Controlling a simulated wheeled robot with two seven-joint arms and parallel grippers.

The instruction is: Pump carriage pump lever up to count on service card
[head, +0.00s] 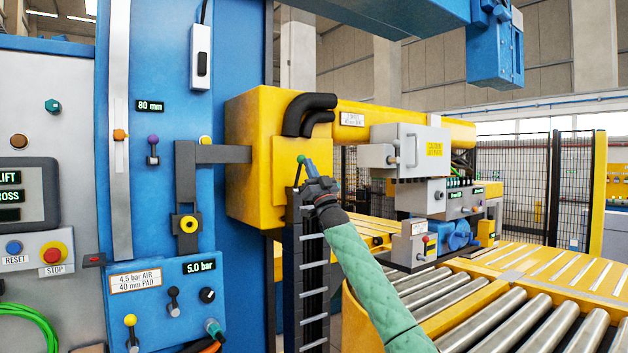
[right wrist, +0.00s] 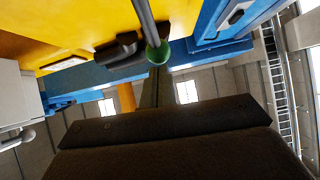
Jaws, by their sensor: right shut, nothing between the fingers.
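The pump lever, a thin dark rod with a green knob (head: 301,159), stands on the front of the yellow carriage (head: 258,200) in the head view. In the right wrist view its green knob (right wrist: 158,52) and grey rod hang just beyond the dark fingers. My right gripper (head: 314,181) is shut and empty, close beside the lever; whether it touches the knob is hard to tell. A small white card (head: 352,119) is on the yellow beam, its print too small to read surely. My left gripper is out of view.
A blue column (head: 235,60) with a lower panel reading 5.0 bar (head: 200,267) stands left. A dark cable chain (head: 312,290) hangs below the carriage. A grey box (head: 405,148) sits on the beam at right. Roller conveyors (head: 500,318) fill the lower right.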

